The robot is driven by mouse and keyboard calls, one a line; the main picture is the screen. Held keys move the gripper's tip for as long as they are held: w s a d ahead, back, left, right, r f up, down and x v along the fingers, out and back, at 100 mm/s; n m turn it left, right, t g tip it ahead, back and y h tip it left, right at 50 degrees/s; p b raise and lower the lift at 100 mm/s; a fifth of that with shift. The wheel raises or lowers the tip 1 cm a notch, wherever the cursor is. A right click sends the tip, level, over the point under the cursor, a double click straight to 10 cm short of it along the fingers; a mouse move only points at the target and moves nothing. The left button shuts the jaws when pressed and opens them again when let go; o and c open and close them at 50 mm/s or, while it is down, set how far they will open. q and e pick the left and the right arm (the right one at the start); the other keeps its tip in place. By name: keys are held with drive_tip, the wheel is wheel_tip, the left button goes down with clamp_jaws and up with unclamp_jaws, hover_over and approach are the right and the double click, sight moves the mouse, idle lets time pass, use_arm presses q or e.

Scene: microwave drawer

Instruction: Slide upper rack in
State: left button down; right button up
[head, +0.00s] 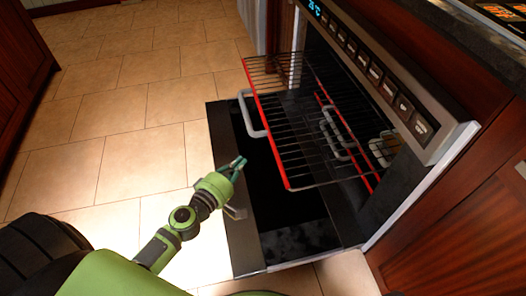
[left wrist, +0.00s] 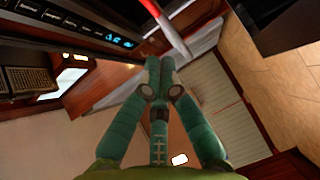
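The upper rack (head: 300,125) is a dark wire grid with a red front bar (head: 265,125). In the head view it sticks out of the oven over the lowered door. My left gripper (head: 236,165) is left of the rack's front bar, near its closer end, and appears apart from it. In the left wrist view the two teal fingers of the left gripper (left wrist: 160,66) come together at the tips with nothing seen between them. A red bar (left wrist: 160,14) shows beyond the fingertips there. My right gripper is in neither view.
The oven door (head: 232,235) is folded down flat, with a grey handle (head: 248,114) along its outer side. A second red-edged rack (head: 346,140) sits deeper inside the oven. The control panel (head: 370,70) is above the opening. Tiled floor (head: 130,120) is clear to the left.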

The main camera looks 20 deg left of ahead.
use_arm(q)
drive_tip(key=w+d+f, duration=0.1)
drive_tip(key=w+d, duration=0.3)
drive_tip(key=w, duration=0.3)
drive_tip(key=shift+w+f+b, duration=0.3)
drive_tip(key=shift+w+b, duration=0.05)
drive_tip(key=shift+b, duration=0.05)
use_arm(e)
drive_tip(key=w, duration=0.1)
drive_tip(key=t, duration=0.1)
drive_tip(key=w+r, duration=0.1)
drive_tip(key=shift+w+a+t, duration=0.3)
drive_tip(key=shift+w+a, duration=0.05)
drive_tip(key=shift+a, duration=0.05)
